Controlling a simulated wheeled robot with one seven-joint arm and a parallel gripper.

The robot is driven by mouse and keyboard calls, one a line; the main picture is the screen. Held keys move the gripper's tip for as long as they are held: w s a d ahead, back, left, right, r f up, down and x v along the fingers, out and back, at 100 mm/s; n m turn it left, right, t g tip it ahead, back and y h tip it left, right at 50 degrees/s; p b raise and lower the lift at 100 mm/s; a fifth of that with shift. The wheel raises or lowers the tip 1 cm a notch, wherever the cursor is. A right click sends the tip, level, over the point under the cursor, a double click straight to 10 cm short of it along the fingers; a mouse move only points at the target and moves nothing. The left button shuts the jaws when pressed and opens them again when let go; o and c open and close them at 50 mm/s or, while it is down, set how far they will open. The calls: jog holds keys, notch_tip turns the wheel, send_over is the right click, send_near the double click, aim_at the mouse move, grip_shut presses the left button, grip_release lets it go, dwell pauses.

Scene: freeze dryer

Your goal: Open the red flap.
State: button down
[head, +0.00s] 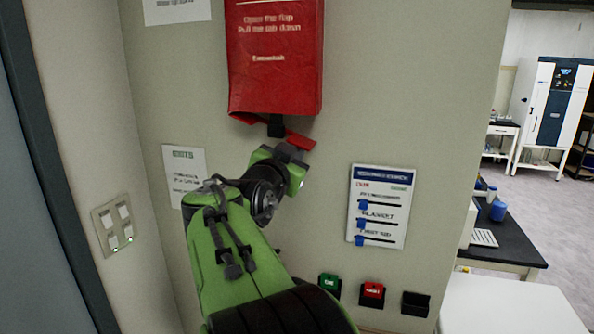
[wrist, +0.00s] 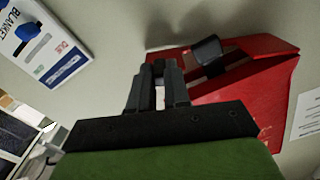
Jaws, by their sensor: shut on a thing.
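The red flap (head: 274,80) hangs on the wall at the top of the head view, with white writing about pulling the tab down. A black piece (head: 276,126) and a small red tab (head: 299,141) show at its lower edge. My gripper (wrist: 159,70) is at this lower edge, its fingers close together. It appears shut on the red tab, whose end (wrist: 172,54) meets the fingertips in the wrist view. The exact contact is partly hidden by the fingers. In the wrist view the black piece (wrist: 207,49) stands out beside the fingers.
A white notice (head: 185,175) is left of my arm. A board with blue sliders (head: 381,205) is to the right, above green (head: 329,285) and red (head: 372,292) buttons and a black holder (head: 415,303). A switch plate (head: 118,225) is on the left wall.

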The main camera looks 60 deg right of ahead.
jog(key=w+a+f+m+b, duration=0.2)
jog(key=w+f+m+b, duration=0.8)
jog(key=w+m+b, duration=0.2)
jog(key=shift+w+f+b, duration=0.35)
jog(key=shift+w+b, duration=0.55)
jog(key=shift+w, duration=0.3)
jog(key=shift+a, duration=0.1)
jog(key=c, duration=1.1)
grip_release()
jog(key=shift+r, duration=0.1)
jog(key=a, duration=0.5)
jog(key=s+a+b, duration=0.1)
jog(key=a, duration=0.4)
jog(key=s+a, duration=0.1)
jog(key=a, duration=0.4)
jog(key=shift+s+a, duration=0.25)
jog(key=shift+a, duration=0.05)
